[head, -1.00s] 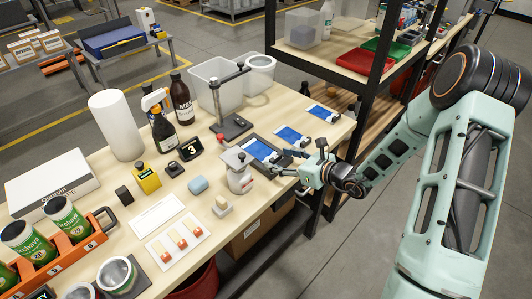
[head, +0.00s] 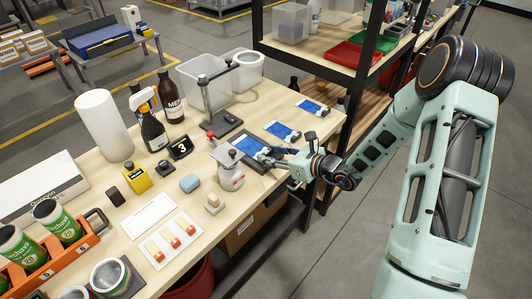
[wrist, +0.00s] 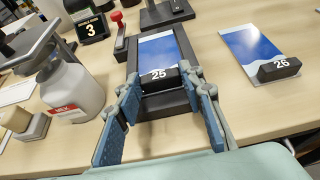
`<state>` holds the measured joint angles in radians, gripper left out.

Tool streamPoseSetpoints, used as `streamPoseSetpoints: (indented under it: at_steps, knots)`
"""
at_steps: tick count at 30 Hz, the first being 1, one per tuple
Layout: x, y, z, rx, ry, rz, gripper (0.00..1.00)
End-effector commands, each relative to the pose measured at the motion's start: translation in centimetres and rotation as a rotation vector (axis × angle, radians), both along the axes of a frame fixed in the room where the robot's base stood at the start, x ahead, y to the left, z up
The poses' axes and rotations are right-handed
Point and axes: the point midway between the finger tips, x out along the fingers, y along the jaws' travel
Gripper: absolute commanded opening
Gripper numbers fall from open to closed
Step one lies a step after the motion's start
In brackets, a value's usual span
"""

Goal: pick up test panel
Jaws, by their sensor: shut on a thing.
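The test panel (head: 245,146), white and blue, lies at the table's right-hand edge. In the wrist view, the panel (wrist: 158,50) lies in a dark tray (wrist: 187,60) and has a black block (wrist: 158,78) marked 25 at its near end. My gripper (head: 270,156) reaches in from the right, low at the panel's near end. In the wrist view, my gripper (wrist: 160,84) has one blue-padded finger on each side of the block and is shut on it. The exact contact at the fingertips is hard to see.
Panel 26 (wrist: 250,50) lies close on the right, and another panel (head: 312,107) is farther back. A white bottle (wrist: 70,88) stands close left of my gripper. A dark stand with a post (head: 207,95) is behind the tray. Shelving (head: 360,60) rises at the back right.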

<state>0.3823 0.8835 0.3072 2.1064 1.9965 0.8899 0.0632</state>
Motion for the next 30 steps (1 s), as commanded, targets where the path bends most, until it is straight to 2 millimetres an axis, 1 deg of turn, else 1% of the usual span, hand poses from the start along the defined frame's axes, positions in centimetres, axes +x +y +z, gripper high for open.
streamPoseSetpoints:
  at_steps: [5, 8, 15, 21, 30]
  knots:
    - [0.1, 0.0, 1.2, -0.001, -0.004, 0.001, 0.11]
    - [0.0, 0.0, 2.3, -0.002, -0.005, 0.001, 0.11]
    - [0.0, 0.0, 6.3, -0.003, -0.007, 0.002, 0.11]
    - [0.0, 0.0, 8.8, -0.002, -0.004, 0.001, 0.11]
    - [0.0, 0.0, 10.6, 0.000, -0.002, 0.001, 0.11]
